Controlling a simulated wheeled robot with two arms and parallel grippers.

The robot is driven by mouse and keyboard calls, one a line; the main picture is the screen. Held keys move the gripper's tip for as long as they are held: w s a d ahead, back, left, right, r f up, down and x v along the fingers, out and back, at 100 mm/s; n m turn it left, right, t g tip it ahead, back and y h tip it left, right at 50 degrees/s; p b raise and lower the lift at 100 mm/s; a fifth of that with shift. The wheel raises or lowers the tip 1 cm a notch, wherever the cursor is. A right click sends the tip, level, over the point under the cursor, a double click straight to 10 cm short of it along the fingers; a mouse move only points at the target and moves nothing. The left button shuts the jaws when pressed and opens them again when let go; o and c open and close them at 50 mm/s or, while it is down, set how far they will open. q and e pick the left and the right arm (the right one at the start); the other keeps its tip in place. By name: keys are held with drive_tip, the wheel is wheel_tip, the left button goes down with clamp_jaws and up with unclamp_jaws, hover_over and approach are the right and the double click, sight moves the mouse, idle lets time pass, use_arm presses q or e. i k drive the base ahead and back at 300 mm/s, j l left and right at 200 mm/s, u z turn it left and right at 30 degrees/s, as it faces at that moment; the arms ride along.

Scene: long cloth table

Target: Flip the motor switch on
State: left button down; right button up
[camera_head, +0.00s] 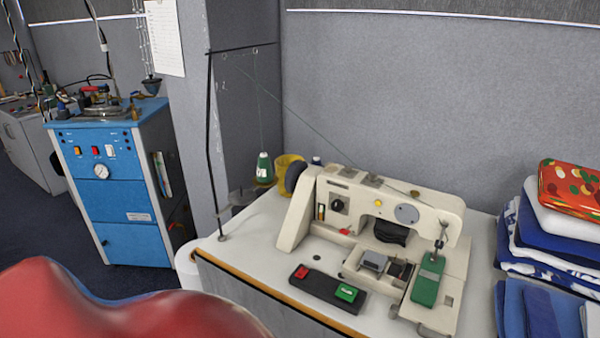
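A black switch box (328,289) lies on the white table in front of the sewing machine, near the table's front edge. It has a red button (301,272) at its left end and a green button (346,293) at its right end. I cannot tell from here whether either button is pressed. The cream sewing machine (325,205) stands just behind the box. Neither my left nor my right gripper is in view, and nothing covers the box.
The white table (246,243) has clear room left of the box. A thread stand (212,150) with a green spool (264,168) rises at the table's left. Folded cloths (545,240) are stacked at the right. A blue cabinet (115,190) stands on the floor at left.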

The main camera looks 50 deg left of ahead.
sight(301, 272)
drive_tip(key=u, duration=1.4)
